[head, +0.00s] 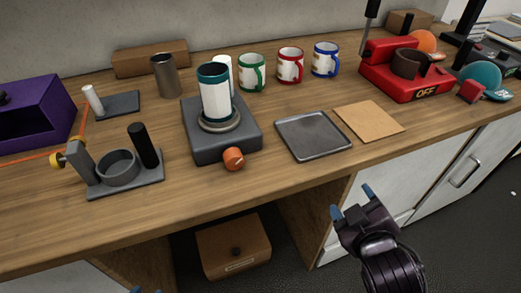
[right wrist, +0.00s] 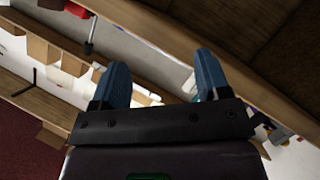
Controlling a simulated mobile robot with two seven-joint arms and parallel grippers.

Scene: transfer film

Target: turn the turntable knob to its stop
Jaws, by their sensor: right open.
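The turntable (head: 215,145) is a dark grey block near the middle of the worktop in the head view. Its orange knob (head: 233,158) sits on the front face, toward me. A white mug with teal bands (head: 214,92) stands upright on the turntable's round plate. My right gripper (head: 351,199) is open and empty, in front of the worktop's edge, below and right of the knob and well apart from it. Its blue fingers also show spread in the right wrist view (right wrist: 160,84). Of my left gripper only blue fingertips (head: 146,291) show at the bottom edge.
A grey tray (head: 312,137) and a tan sheet (head: 369,121) lie right of the turntable. A grey holder with a black handle (head: 144,145) stands left. Several mugs stand behind, and a red press (head: 405,75) is at the right. The worktop before the knob is clear.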

